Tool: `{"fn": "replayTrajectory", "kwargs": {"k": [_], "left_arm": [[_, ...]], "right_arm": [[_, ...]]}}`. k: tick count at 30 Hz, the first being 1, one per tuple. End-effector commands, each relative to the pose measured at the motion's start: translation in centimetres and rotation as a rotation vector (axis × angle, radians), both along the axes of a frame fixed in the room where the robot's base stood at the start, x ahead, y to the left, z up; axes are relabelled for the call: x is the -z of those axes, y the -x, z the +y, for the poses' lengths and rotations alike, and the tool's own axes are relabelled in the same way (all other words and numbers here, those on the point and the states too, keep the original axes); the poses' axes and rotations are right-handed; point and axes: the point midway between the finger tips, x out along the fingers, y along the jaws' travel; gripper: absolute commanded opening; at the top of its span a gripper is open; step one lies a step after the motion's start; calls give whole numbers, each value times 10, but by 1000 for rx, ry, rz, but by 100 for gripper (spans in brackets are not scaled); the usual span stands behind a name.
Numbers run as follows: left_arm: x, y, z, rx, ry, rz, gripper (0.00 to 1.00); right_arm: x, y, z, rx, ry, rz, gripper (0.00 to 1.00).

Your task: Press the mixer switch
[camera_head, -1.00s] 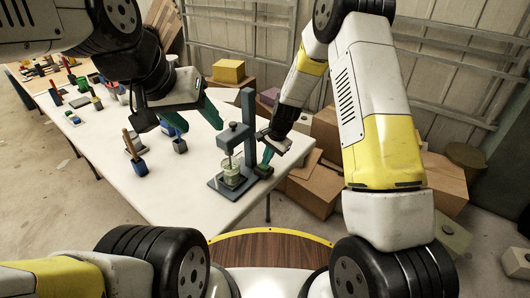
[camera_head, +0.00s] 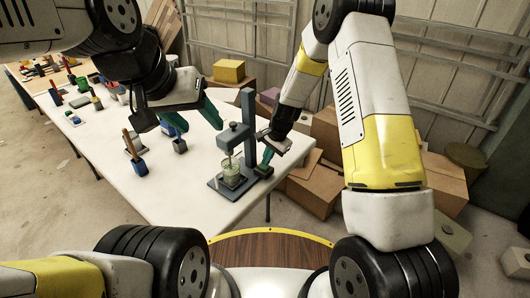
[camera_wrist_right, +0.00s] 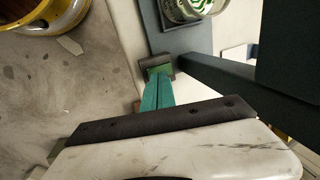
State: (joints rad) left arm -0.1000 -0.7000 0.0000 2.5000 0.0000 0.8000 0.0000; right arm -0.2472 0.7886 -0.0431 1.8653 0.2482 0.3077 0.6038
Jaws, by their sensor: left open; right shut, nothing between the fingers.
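The mixer (camera_head: 248,125) is a blue-grey stand near the table's front right corner, with an upright post and an arm over a glass beaker (camera_head: 231,172). The beaker, with whitish-green contents, also shows in the right wrist view (camera_wrist_right: 190,8). The mixer switch (camera_head: 264,171) is a small dark block with a green face beside the base; it also shows in the right wrist view (camera_wrist_right: 155,61). My right gripper (camera_head: 266,162) is shut and empty, its teal tips (camera_wrist_right: 157,78) at the switch; contact is hard to tell. My left gripper (camera_head: 178,116) is open above the table, left of the mixer.
More pots and tools lie further back. Cardboard boxes (camera_head: 315,185) stand on the floor beyond the table's right edge. The table front is clear.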

Motion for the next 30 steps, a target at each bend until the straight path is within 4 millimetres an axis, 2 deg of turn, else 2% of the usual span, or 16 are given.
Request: {"fn": "replayTrajectory", "kwargs": {"k": [30], "left_arm": [[0,0,0,0,0,0,57]], "right_arm": [[16,0,0,0,0,0,0]]}}
